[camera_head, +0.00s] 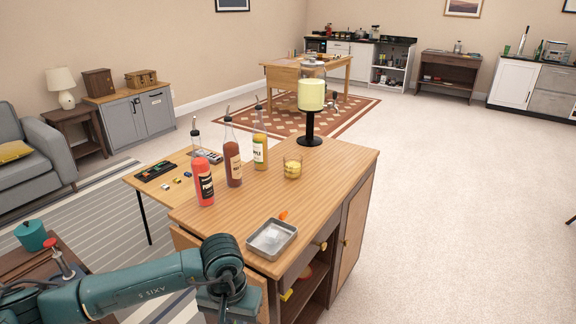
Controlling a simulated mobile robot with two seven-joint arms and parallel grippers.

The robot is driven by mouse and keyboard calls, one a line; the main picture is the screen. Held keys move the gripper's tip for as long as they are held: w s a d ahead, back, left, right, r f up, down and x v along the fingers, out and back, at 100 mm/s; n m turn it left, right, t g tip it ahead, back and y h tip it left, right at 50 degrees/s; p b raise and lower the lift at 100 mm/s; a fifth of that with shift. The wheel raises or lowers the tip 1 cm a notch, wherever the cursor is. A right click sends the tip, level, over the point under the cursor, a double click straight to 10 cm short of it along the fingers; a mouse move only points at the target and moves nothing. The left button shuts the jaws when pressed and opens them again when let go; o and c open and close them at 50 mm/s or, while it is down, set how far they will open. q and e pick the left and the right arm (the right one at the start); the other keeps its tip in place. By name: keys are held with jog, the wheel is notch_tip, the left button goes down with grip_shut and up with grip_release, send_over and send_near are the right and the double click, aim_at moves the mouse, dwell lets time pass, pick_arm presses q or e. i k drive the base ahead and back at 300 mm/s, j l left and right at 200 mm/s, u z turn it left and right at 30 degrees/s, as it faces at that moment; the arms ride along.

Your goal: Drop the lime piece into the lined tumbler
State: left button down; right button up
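A short glass tumbler (292,167) with yellowish colouring stands upright on the wooden cabinet top, right of the bottles. A shallow metal tray (271,239) lies near the front edge of the same top. I cannot make out a lime piece; the tray's contents are too small to tell. My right gripper is out of view.
A red bottle (204,183), a brown-red bottle (233,165) and a yellow bottle (260,150) stand left of the tumbler. A dispenser (311,97) on a black stand rises behind it. The cabinet top (338,170) right of the tumbler is clear.

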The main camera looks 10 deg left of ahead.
aim_at(289, 176)
jog(key=i+l, duration=0.65)
jog(key=i, duration=0.15)
jog(key=i+l, duration=0.65)
jog(key=i+l+u, duration=0.2)
jog(key=i+l, duration=0.6)
jog(key=i, duration=0.1)
